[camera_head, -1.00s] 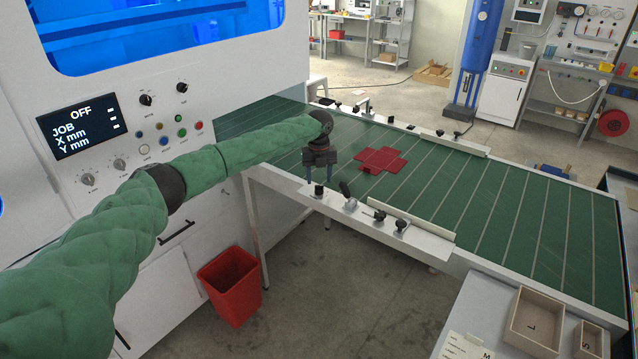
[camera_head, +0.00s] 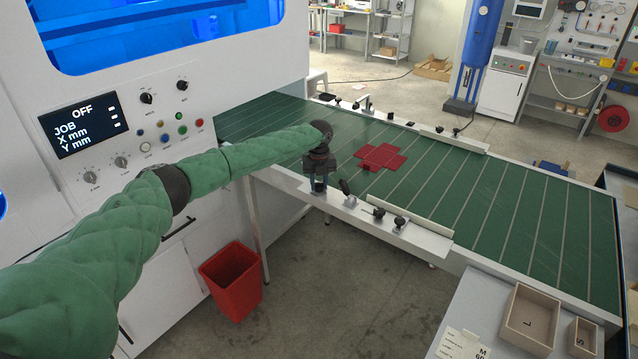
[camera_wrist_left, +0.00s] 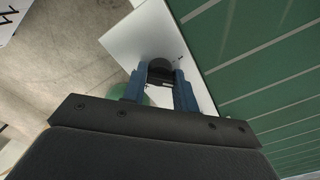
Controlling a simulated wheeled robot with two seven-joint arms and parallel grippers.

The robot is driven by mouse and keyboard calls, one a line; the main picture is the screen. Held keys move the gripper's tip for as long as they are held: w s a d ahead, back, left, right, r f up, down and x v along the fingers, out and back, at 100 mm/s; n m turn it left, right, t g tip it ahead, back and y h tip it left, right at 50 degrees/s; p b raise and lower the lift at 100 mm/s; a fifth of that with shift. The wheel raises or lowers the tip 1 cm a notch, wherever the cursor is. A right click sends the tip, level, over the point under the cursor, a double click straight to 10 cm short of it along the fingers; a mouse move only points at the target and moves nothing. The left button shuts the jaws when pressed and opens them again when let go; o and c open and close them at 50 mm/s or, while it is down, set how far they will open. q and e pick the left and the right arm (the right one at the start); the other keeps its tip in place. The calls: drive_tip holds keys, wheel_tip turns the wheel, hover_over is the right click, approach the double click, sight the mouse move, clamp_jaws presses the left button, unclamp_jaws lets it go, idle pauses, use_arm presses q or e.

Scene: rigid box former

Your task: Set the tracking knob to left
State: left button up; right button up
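A small black knob (camera_wrist_left: 160,68) stands on the white near-side rail of the green conveyor. In the left wrist view it sits between the two blue fingers of my left gripper (camera_wrist_left: 160,88), which touch or nearly touch its sides. In the head view my left gripper (camera_head: 319,187) points down at the rail with its fingers close together, and mostly hides the knob. I cannot read a label or the knob's setting. My right gripper is out of view.
Along the near rail (camera_head: 430,240) a black lever (camera_head: 346,190) and dark clamp knobs (camera_head: 379,212) stand to the right of my gripper. A red flat cross-shaped blank (camera_head: 380,157) lies on the green belt (camera_head: 500,205). A control panel with a display (camera_head: 90,124) is left.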

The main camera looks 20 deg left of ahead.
use_arm(q)
drive_tip(key=shift+n, duration=2.5)
drive_tip(key=shift+n+p, duration=0.3)
drive_tip(key=shift+n, duration=1.6)
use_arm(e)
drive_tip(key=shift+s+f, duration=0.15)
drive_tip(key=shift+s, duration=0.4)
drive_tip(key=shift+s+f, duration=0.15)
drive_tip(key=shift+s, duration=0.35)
use_arm(q)
drive_tip(key=shift+r, duration=0.1)
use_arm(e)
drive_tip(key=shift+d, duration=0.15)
use_arm(q)
drive_tip(key=o, duration=1)
drive_tip(key=shift+c, duration=0.2)
